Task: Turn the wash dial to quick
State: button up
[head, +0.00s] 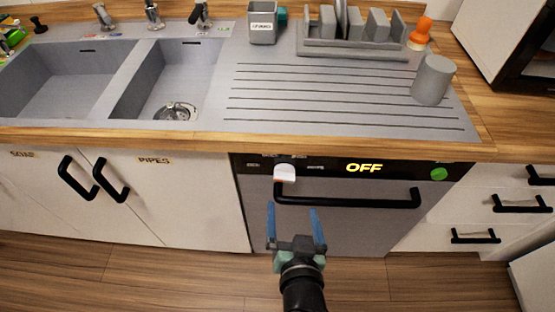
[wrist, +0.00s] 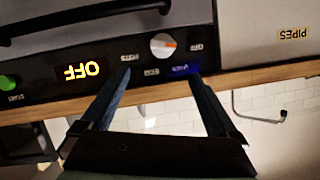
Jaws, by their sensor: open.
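The wash dial (head: 284,172) is a white knob at the left end of the dishwasher's black control strip. In the wrist view, which is upside down, the dial (wrist: 161,47) shows an orange mark on its right side. Small labels surround it; one label (wrist: 181,70) looks blue and probably reads quick, the others are hard to read. The display (head: 363,168) reads OFF in yellow. My gripper (head: 292,208) is open and empty in front of the dishwasher, its blue fingers apart. In the wrist view its fingertips (wrist: 160,73) lie on either side of the dial's line, not touching it.
A black bar handle (head: 347,201) crosses the dishwasher door just below the dial. A green start button (head: 438,174) is at the strip's right end. The wooden counter edge (head: 350,147) overhangs above. Cupboard handles (head: 112,181) stick out to the left, drawer handles (head: 519,204) to the right.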

aim_at(284, 180)
jog(key=x, duration=1.2)
jog(key=shift+s+a+f+p, duration=0.2)
jog(key=shift+a+f+p, duration=0.15)
jog(key=shift+a, duration=0.05)
jog(key=shift+c, duration=0.2)
jog(key=c, duration=1.3)
jog(key=shift+c, duration=0.2)
